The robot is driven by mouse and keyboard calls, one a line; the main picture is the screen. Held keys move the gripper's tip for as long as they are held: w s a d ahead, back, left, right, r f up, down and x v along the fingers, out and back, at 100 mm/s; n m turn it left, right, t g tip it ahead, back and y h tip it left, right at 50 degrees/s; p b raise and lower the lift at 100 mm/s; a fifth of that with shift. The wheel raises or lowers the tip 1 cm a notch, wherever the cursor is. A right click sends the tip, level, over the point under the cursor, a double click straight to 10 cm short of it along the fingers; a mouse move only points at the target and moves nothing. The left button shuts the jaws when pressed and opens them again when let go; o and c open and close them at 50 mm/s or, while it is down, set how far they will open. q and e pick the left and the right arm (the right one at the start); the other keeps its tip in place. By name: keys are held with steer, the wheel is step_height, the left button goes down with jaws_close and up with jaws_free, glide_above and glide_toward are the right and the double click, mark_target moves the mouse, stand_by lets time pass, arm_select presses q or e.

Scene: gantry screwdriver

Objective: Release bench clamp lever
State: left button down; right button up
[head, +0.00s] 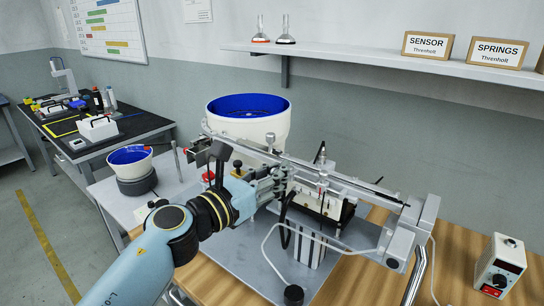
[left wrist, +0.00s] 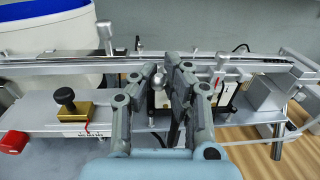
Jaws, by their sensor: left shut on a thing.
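My left gripper (head: 276,180) comes in from the lower left and is at the front of the gantry fixture, below its long rail (head: 345,182). In the left wrist view its two dark grey fingers (left wrist: 168,78) are closed in around a small silver ball-ended part (left wrist: 157,82), which I take to be the clamp lever. The fingers hide most of it, so its angle cannot be told. In the head view the gripper covers this spot. My right gripper is not in view.
A white bowl feeder with blue inside (head: 249,128) stands behind the fixture, and a smaller one (head: 131,170) is at left. A brass block with a black knob (left wrist: 68,103) and a red button (left wrist: 13,144) lie left of the fingers. A control box (head: 498,268) stands at right.

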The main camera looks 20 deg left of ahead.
arm_select(q)
steer(key=shift+r+n+t+y, duration=0.1)
steer(key=shift+n+t+y, duration=0.25)
steer(key=shift+y, duration=0.25)
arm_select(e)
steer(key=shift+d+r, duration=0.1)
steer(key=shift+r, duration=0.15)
arm_select(q)
steer(key=c, duration=1.4)
jaws_free()
steer(key=shift+a, duration=0.15)
steer(key=shift+c, duration=0.2)
steer(key=shift+o, duration=0.8)
steer(key=v, duration=1.2)
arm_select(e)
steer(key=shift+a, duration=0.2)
